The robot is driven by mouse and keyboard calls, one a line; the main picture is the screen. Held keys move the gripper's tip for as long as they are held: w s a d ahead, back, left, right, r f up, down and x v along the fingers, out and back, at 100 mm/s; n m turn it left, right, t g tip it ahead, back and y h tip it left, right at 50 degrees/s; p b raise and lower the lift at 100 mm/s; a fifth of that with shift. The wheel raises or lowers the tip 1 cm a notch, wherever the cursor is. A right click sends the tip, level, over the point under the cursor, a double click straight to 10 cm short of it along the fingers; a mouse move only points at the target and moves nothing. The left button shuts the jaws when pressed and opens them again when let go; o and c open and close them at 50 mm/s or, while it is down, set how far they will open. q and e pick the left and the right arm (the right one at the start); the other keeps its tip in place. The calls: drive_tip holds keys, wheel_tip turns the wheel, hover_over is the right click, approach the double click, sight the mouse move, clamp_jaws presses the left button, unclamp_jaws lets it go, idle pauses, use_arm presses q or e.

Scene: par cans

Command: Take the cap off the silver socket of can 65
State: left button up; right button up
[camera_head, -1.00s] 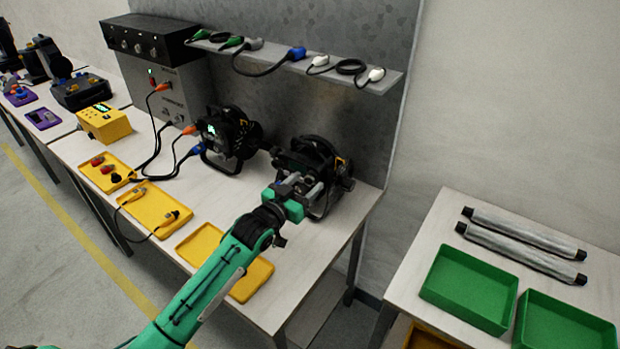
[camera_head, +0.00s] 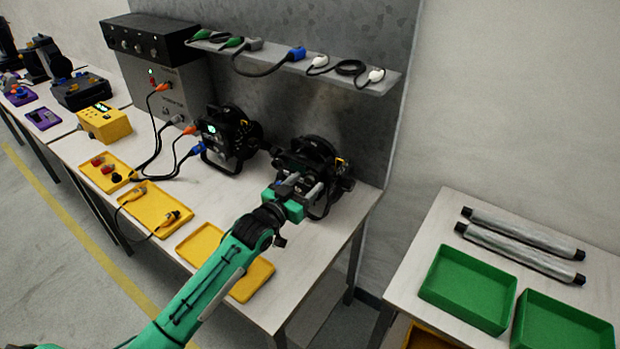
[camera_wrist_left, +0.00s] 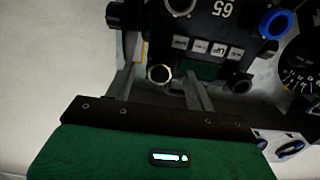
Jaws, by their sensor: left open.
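Can 65 (camera_head: 318,158) is the black can at the right end of the bench. Its rear panel (camera_wrist_left: 215,25) shows upside down in the left wrist view, with the number 65, a row of buttons and several round sockets. A blue-ringed socket (camera_wrist_left: 277,22) is at the right. A round fitting with a bright silver rim (camera_wrist_left: 160,73) lies between my left fingers; I cannot tell whether its dark middle is a cap. My left gripper (camera_head: 299,184) is open at the panel, its fingers (camera_wrist_left: 160,80) either side of that fitting, with no visible grip. My right gripper is not in view.
A second black can (camera_head: 228,138) with cables stands left of can 65. Yellow trays (camera_head: 205,240) lie along the bench front. A shelf with cables (camera_head: 300,62) hangs above. Green bins (camera_head: 468,290) and two silver tubes (camera_head: 520,245) are on the right table.

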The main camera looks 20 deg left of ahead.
use_arm(q)
drive_tip(key=shift+p, duration=0.3)
clamp_jaws()
idle(0.3)
drive_tip(key=shift+s, duration=0.15)
drive_tip(key=shift+s+a+r+p, duration=0.1)
drive_tip(key=shift+s+a+p, duration=0.2)
drive_tip(key=shift+s+p, duration=0.25)
drive_tip(key=shift+p+v, duration=1)
drive_tip(key=shift+v, duration=1.3)
drive_tip(key=shift+d, duration=0.1)
